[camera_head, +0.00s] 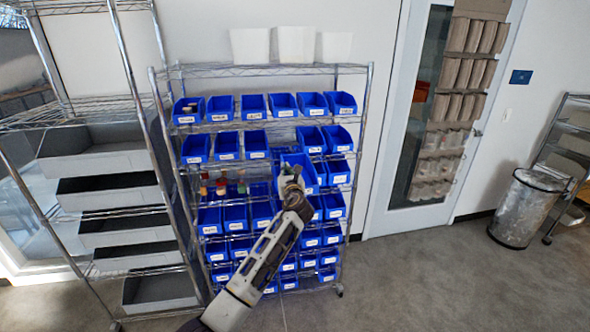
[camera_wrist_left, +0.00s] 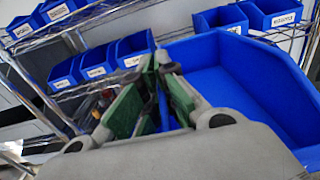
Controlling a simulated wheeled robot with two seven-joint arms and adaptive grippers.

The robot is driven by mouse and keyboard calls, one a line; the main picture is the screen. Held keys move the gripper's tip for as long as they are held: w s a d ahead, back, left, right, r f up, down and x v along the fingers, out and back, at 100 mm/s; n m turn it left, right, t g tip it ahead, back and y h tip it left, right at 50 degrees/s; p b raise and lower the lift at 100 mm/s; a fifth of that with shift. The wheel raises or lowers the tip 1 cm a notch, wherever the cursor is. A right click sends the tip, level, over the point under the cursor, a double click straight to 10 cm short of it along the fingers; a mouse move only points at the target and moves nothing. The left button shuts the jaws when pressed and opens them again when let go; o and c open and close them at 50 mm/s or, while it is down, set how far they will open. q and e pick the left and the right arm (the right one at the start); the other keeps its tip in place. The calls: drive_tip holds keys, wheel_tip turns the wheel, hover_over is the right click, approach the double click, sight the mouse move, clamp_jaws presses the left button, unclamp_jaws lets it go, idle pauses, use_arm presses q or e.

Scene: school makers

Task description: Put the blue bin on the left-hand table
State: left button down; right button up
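The blue bin (camera_head: 296,162) is in front of the middle of the wire rack, at my left gripper (camera_head: 292,176). It looks larger and more tilted than the bins behind it. In the left wrist view the bin (camera_wrist_left: 240,75) fills the right side, its open inside facing the camera. The green-padded fingers of my left gripper (camera_wrist_left: 163,92) are closed on its near left wall. My right gripper is not in view. No table shows in either view.
The wire rack (camera_head: 270,70) holds rows of other blue bins, with an empty slot in the second row. Several small bottles (camera_head: 220,185) stand on a middle shelf. A shelf with grey trays (camera_head: 90,150) stands at left. A bin-like can (camera_head: 525,207) is at right. Floor in front is clear.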

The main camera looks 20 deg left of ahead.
use_arm(q)
drive_tip(key=s+d+f+m+t+h+b, duration=0.1)
drive_tip(key=s+d+f+m+h+b, duration=0.1)
drive_tip(key=s+d+f, duration=0.4)
drive_tip(key=s+d+f+m+t+h+b, duration=0.1)
drive_tip(key=s+d+f+m+h, duration=0.3)
drive_tip(key=s+f, duration=0.9)
drive_tip(key=s+d+h+b, duration=0.1)
drive_tip(key=s+h, duration=0.2)
drive_tip(key=s, duration=0.2)
drive_tip(key=shift+d+f+t+h, duration=0.3)
drive_tip(key=shift+d+t, duration=0.05)
drive_tip(key=shift+t, duration=0.05)
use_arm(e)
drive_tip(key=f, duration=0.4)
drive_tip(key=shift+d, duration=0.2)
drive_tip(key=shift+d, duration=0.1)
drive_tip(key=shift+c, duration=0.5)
use_arm(q)
drive_tip(key=shift+d, duration=0.1)
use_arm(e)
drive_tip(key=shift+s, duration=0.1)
